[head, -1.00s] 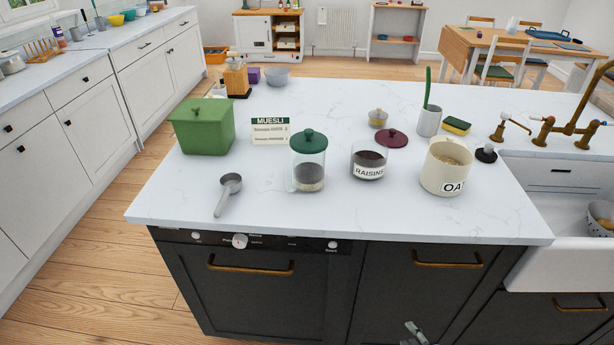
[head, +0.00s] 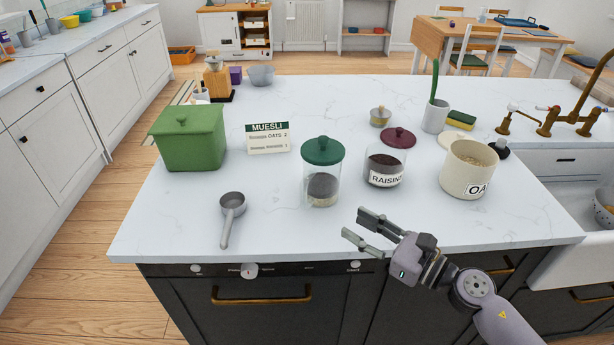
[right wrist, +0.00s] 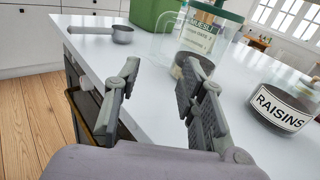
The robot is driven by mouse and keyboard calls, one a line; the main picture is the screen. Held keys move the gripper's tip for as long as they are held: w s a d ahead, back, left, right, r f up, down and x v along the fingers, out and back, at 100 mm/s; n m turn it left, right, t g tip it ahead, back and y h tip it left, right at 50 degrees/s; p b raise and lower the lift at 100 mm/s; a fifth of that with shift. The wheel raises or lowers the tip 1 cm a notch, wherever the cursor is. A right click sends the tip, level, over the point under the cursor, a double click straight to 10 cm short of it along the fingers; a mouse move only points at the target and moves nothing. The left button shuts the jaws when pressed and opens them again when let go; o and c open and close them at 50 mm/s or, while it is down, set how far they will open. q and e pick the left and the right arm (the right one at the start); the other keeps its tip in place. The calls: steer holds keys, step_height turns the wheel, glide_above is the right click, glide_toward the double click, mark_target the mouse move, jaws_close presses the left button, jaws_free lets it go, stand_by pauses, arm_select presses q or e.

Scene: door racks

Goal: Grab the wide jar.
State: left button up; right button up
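Three jars stand on the white island. One is a clear glass jar (head: 322,185) with a green lid (head: 322,151) and dark contents low inside; it also shows in the right wrist view (right wrist: 168,47). The raisins jar (head: 385,168) is open glass, also at the right of the wrist view (right wrist: 280,105). The oats jar (head: 467,170) is cream, wide and open. I cannot tell which one is called wide. My right gripper (head: 359,225) is open and empty above the island's front edge, in front of the glass jars; its fingers (right wrist: 158,90) are apart. My left gripper is out of view.
A maroon lid (head: 399,137) is behind the raisins jar. A sponge (head: 461,119), green-handled cup (head: 434,115) and brass tap (head: 547,122) are at right.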

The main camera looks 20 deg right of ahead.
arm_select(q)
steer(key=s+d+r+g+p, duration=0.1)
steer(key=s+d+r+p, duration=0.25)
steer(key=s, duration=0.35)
arm_select(e)
steer(key=b, duration=0.1)
glide_toward(303, 203)
steer(key=shift+w+d+r, duration=0.2)
steer(key=shift+r, duration=0.35)
steer(key=shift+w+d+r, duration=0.25)
steer(key=shift+r, duration=0.25)
steer(key=p+x, duration=0.1)
steer(key=x, duration=0.2)
steer(key=shift+w+a+f, duration=0.15)
steer(key=shift+w+a, duration=0.05)
steer(key=shift+p+x, duration=0.3)
steer(key=shift+x, duration=0.6)
steer(key=p+x, duration=0.1)
steer(key=x, duration=0.3)
steer(key=shift+w+a+p, duration=0.15)
steer(key=shift+a+p, duration=0.15)
steer(key=shift+p, duration=0.1)
steer(key=shift+w+a+f, duration=0.1)
steer(key=shift+w+f, duration=0.1)
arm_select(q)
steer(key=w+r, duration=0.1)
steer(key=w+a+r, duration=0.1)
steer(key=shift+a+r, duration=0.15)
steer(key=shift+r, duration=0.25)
